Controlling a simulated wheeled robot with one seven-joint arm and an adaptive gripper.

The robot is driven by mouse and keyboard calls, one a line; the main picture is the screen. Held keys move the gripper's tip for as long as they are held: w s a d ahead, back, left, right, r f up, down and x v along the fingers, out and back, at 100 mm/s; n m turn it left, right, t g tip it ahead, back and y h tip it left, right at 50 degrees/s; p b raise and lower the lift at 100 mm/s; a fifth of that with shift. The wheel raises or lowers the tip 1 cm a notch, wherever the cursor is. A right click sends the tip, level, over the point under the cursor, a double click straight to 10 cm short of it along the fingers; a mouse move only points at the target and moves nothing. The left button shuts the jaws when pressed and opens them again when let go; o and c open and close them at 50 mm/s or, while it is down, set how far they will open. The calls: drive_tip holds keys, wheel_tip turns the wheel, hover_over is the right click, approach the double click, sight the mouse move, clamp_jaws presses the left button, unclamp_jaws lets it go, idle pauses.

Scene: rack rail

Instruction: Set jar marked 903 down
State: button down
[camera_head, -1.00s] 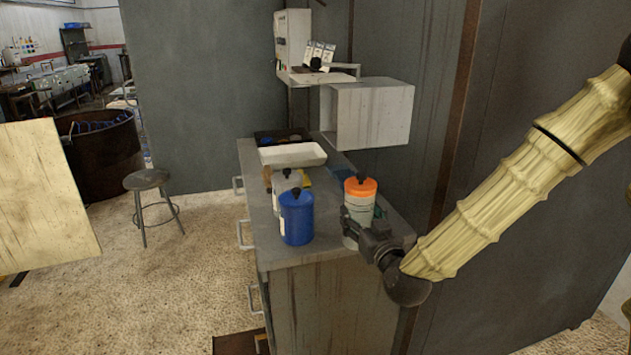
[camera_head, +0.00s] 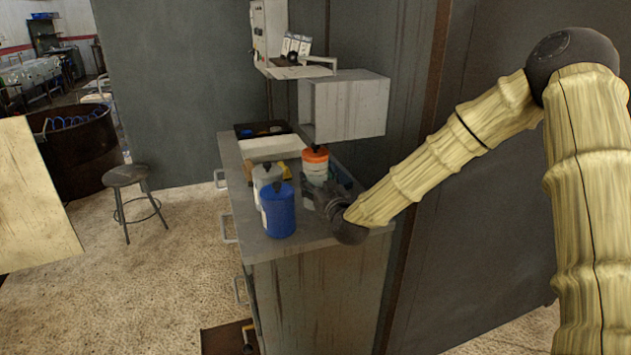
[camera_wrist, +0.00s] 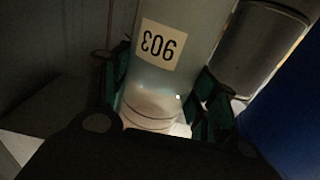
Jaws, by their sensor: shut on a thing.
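The jar marked 903 (camera_wrist: 150,75) is upright in the wrist view as a pale, translucent jar with its label upside down. In the head view it is the pale jar with an orange lid (camera_head: 316,155) and a dark knob. My gripper (camera_wrist: 160,95) is shut on it, with green pads on both sides. In the head view my gripper (camera_head: 322,192) hides the jar's lower part, so I cannot tell whether its base touches the grey cabinet top (camera_head: 300,245).
A blue jar (camera_head: 278,213) stands left of my gripper, close to the cabinet's front edge. A whitish jar (camera_head: 264,176) stands behind it. A white tray (camera_head: 264,148) lies further back. A white wall box (camera_head: 345,110) overhangs the back of the cabinet top.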

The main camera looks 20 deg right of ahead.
sight(314, 182)
drive_tip(key=w, duration=0.1)
drive_tip(key=w+f, duration=0.1)
drive_tip(key=shift+w+a+p, duration=0.1)
drive_tip(key=shift+w+p, duration=0.2)
drive_tip(key=shift+w, duration=0.1)
drive_tip(key=shift+f, duration=0.25)
drive_tip(key=shift+s+f, duration=0.1)
drive_tip(key=shift+f, duration=0.05)
drive_tip(key=shift+c, duration=2.2)
unclamp_jaws()
drive_tip(key=shift+s, duration=0.15)
